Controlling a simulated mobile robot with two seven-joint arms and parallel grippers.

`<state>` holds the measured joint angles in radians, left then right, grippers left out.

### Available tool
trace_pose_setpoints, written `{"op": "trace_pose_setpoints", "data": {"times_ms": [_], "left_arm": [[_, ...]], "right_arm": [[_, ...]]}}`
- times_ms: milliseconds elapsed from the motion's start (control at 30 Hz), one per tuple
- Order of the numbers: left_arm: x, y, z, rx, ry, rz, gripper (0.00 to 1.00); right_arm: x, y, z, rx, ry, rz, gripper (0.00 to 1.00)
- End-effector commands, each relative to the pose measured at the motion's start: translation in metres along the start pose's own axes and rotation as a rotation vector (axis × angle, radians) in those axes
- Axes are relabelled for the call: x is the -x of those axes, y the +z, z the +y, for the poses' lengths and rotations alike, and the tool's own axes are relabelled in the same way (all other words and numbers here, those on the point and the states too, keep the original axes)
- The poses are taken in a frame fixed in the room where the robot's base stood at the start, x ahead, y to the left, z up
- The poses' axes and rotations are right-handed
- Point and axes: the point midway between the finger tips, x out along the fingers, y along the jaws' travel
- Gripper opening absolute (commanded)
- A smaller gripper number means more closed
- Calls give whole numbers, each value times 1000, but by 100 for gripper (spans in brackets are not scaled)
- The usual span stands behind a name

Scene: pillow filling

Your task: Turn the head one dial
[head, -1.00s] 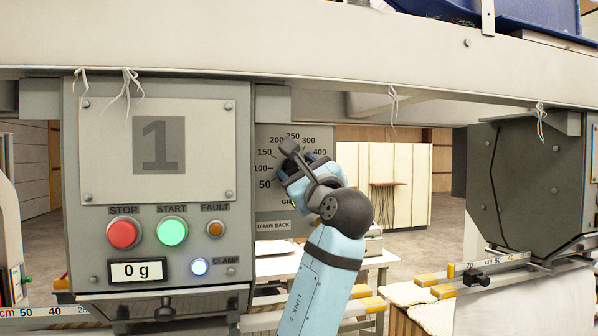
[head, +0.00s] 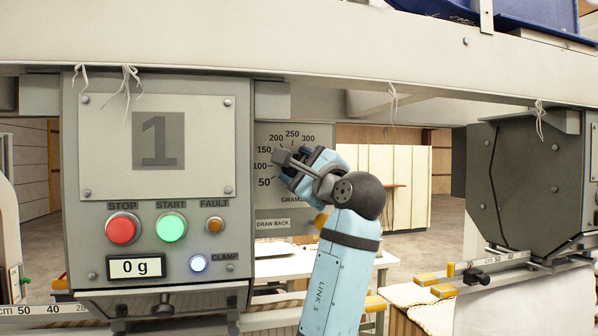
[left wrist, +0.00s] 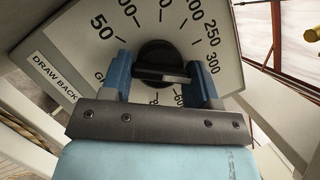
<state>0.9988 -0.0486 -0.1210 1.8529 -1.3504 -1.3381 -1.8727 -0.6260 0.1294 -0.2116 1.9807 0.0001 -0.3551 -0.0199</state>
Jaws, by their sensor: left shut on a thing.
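The head one dial is a grey plate (head: 270,142) marked in grams, beside the head panel with the big 1 (head: 158,141). In the left wrist view the same scale plate (left wrist: 178,22) shows tilted, with a black round knob (left wrist: 160,52) that has a raised bar across it. My left gripper (head: 288,180) is at the dial face and covers the knob in the head view. In the left wrist view its blue fingers (left wrist: 165,82) stand on both sides of the knob, shut on it. Which number the bar points to is unclear. My right gripper is not in view.
The panel carries a red STOP button (head: 122,229), a green START button (head: 171,228) and a 0 g display (head: 136,268) left of the dial. A DRAW BACK label (head: 272,223) sits below the scale. A pale beam (head: 300,45) runs overhead.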

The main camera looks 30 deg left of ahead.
Motion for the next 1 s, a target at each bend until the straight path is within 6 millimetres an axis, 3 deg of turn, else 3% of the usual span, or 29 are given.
{"op": "trace_pose_setpoints", "data": {"times_ms": [300, 767, 800, 900, 1000], "left_arm": [[0, 0, -1, 103, 43, 1, 32], [0, 0, -1, 115, 48, 1, 32], [0, 0, -1, 115, 48, 0, 62], [0, 0, -1, 115, 48, 0, 81], [0, 0, -1, 115, 48, 0, 81]], "right_arm": [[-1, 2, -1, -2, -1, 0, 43], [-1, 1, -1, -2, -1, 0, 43], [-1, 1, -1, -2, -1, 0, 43], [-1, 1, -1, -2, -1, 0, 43], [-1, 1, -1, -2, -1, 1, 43]]}}
